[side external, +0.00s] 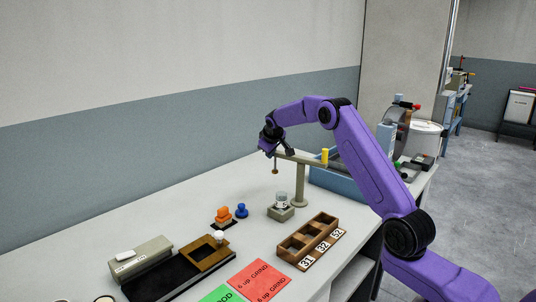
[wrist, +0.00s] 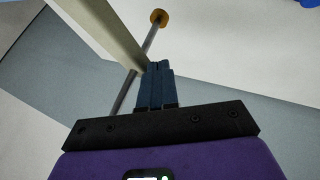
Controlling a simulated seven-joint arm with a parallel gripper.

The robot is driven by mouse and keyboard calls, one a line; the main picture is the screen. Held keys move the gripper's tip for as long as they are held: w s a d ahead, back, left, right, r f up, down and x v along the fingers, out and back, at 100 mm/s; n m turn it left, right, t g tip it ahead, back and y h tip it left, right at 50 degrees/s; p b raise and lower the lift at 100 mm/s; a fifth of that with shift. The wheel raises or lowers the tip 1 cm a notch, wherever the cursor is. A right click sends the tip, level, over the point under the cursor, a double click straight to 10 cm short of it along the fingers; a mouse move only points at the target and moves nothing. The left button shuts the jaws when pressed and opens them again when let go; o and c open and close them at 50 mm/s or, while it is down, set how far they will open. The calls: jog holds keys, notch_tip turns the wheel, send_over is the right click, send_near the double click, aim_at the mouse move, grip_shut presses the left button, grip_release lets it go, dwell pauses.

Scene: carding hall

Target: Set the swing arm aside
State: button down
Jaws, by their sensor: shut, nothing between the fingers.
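The swing arm (side external: 300,158) is a beige bar on top of an upright post (side external: 300,185) on a round foot. A yellow knob (side external: 325,156) stands at its right end. A thin rod with a brown tip (side external: 275,171) hangs near its left end. My gripper (side external: 269,150) is at that left end, its fingers shut and empty. In the wrist view the closed fingertips (wrist: 159,66) are right beside the beige bar (wrist: 103,30) and the grey rod with its orange-brown end (wrist: 158,18). I cannot tell whether they touch.
Below the bar, a glass jar (side external: 281,200) sits in a grey block (side external: 281,213). A wooden compartment tray (side external: 294,246) with number cards is in front. A blue bin (side external: 335,183) stands behind the post. Orange and blue weights (side external: 241,211) are left. The table's back left is clear.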

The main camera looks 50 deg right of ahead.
jog(key=shift+d, duration=0.1)
jog(key=shift+w+d+m+g+h, duration=0.15)
jog(key=shift+w+d+m, duration=0.15)
jog(key=shift+d, duration=0.25)
jog(key=shift+w+d+m+g+h, duration=0.15)
jog(key=shift+w+d+m, duration=0.15)
jog(key=shift+d, duration=0.2)
jog(key=shift+s, duration=0.1)
jog(key=shift+a, duration=0.1)
